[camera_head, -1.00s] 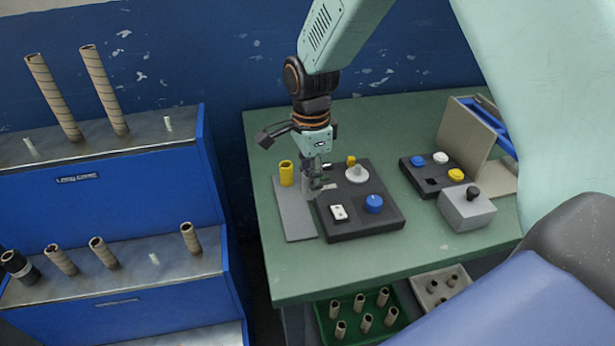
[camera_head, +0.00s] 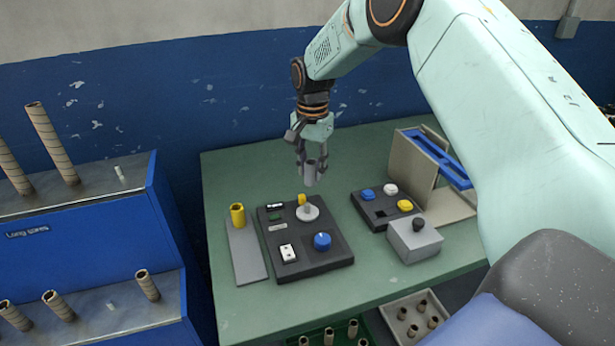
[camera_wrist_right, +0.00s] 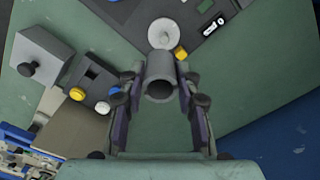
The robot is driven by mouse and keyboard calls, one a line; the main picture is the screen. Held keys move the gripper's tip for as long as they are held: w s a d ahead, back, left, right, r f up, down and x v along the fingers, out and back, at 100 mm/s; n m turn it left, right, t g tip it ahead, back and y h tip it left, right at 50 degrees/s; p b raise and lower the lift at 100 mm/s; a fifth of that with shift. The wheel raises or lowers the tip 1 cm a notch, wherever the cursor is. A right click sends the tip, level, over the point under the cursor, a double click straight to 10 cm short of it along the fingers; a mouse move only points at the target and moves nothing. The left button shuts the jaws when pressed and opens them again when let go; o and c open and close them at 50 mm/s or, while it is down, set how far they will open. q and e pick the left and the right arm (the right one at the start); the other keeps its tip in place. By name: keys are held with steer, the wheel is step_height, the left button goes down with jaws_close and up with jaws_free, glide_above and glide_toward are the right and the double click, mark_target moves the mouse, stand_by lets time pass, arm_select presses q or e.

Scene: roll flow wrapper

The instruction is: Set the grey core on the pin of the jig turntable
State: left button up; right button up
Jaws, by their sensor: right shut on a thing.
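My right gripper (camera_head: 312,163) is shut on the grey core (camera_head: 310,173), a short hollow tube. It holds the core in the air above the table, behind the jig. The right wrist view shows the core (camera_wrist_right: 160,78) between the two fingers, its open end toward the camera. The jig turntable (camera_head: 307,213) is a pale disc with a pin, on the dark jig base (camera_head: 318,258). A yellow piece (camera_head: 301,199) stands beside the disc. My left gripper is not in view.
A grey plate (camera_head: 246,255) with a yellow core (camera_head: 237,214) lies left of the jig. A blue knob (camera_head: 322,241) and white switch (camera_head: 288,253) sit on the base. A grey box (camera_head: 414,240) and upright panel (camera_head: 412,172) stand to the right. Green table (camera_head: 350,300) is clear in front.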

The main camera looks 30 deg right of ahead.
mark_target(306, 183)
steer(key=shift+w+a+f+n, duration=0.1)
steer(key=shift+w+a+n, duration=0.15)
steer(key=shift+a, duration=0.2)
steer(key=shift+w+a+f+b, duration=0.1)
steer(key=shift+a+f+b, duration=0.1)
steer(key=shift+f+b, duration=0.3)
steer(key=shift+b, duration=0.1)
steer(key=shift+s+d+f+b, duration=0.15)
steer(key=shift+f+b, duration=0.45)
steer(key=shift+b, duration=0.05)
steer(key=shift+s+d+f+b, duration=0.1)
steer(key=shift+d+f+b, duration=0.05)
steer(key=shift+f+b, duration=0.75)
steer(key=shift+b, duration=0.05)
steer(key=shift+w+a+f+b, duration=0.25)
steer(key=shift+f+b, duration=0.25)
steer(key=shift+b, duration=0.05)
steer(key=shift+s+d+r, duration=0.1)
steer(key=shift+s+d, duration=0.1)
steer(key=shift+w+a+p, duration=0.2)
steer(key=shift+p, duration=0.2)
